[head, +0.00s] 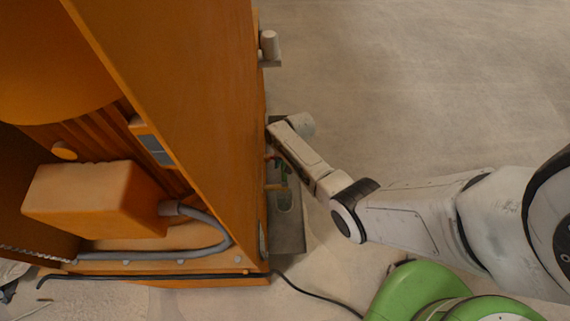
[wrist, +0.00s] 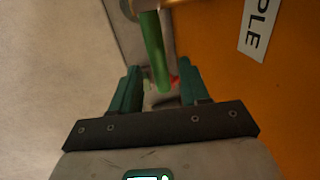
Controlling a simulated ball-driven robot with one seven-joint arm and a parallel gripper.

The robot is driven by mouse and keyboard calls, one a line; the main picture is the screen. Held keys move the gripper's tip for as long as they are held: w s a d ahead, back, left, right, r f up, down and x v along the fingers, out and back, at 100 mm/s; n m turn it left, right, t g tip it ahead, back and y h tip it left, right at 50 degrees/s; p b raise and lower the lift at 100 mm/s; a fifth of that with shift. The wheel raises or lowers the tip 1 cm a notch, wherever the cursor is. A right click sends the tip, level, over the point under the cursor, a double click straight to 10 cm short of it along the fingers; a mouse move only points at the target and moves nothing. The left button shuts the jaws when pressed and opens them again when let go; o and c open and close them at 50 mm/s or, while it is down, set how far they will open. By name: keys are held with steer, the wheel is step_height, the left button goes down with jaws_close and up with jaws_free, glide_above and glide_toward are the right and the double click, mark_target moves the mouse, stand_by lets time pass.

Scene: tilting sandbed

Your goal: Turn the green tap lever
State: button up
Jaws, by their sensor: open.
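The green tap lever (wrist: 154,50) shows in the wrist view as a long green bar running from the top edge down to between my fingertips. My gripper (wrist: 160,74) is open, with one dark green finger on each side of the lever's near end. I cannot tell whether either finger touches it. A small red part shows beside the lever, close to the right finger. In the head view my arm reaches to the right side of the orange cabinet (head: 190,120), and small red and green parts there are too small to tell apart.
An orange panel with a white label (wrist: 259,24) stands close on the right in the wrist view. A grey plate (head: 288,235) lies along the cabinet's right side. A black cable (head: 315,297) crosses the floor in front. Sandy floor (head: 420,80) is open at upper right.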

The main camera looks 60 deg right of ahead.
steer(key=shift+f, duration=0.1)
steer(key=shift+c, duration=0.3)
jaws_close()
stand_by(0.4)
